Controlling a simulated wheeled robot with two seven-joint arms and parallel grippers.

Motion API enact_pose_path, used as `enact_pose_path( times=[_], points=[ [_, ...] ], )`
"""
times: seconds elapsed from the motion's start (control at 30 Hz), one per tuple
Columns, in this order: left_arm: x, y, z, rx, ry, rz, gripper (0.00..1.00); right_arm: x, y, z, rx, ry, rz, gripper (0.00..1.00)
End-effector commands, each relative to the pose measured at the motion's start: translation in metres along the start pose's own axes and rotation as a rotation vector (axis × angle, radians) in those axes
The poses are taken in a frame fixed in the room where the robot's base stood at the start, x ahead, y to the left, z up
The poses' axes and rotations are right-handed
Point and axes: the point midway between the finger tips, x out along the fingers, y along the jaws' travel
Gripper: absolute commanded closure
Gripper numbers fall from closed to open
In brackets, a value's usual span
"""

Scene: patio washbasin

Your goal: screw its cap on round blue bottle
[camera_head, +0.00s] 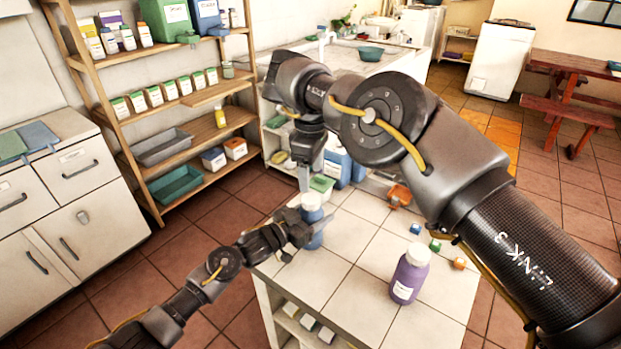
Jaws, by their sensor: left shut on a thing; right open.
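The round blue bottle (316,240) stands upright on the white tiled table (345,268) near its left edge. A pale cap (311,201) shows at its top; I cannot tell how tightly it sits. My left gripper (306,228) is shut around the bottle's body from the left and hides part of it. My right gripper (306,184) points down just above the cap, with its jaws open. Whether its fingers touch the cap is hard to see.
A purple bottle (408,280) with a white cap stands at the table's right. Several small coloured blocks (435,245) lie beside it. An orange container (398,195) and blue containers (338,165) are toward the back. The table's front middle is clear.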

Motion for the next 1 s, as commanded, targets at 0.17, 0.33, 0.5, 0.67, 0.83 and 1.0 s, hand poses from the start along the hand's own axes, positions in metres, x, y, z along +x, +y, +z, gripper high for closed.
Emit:
enact_pose_path(
  times=[0.17, 0.33, 0.5, 0.67, 0.83, 1.0],
  points=[
    [0.0, 0.0, 0.0, -0.001, -0.001, 0.0, 1.0, 0.0, 0.0, 0.0, 0.0, 0.0, -0.001, 0.33],
    [0.0, 0.0, 0.0, -0.001, -0.001, 0.0, 0.25, 0.0, 0.0, 0.0, 0.0, 0.0, 0.0, 0.33],
    [0.0, 0.0, 0.0, 0.0, 0.0, 0.0, 0.15, 0.0, 0.0, 0.0, 0.0, 0.0, 0.0, 0.33],
    [-0.001, 0.0, 0.0, 0.0, 0.0, 0.0, 0.15, 0.0, 0.0, 0.0, 0.0, 0.0, 0.0, 0.33],
    [-0.013, -0.001, 0.001, 0.001, 0.0, -0.001, 0.15, 0.002, 0.0, 0.0, 0.0, 0.0, 0.0, 0.33],
    [-0.045, -0.001, 0.003, 0.0, -0.002, -0.001, 0.15, 0.007, 0.0, 0.0, 0.0, 0.0, 0.0, 0.33]
  ],
)
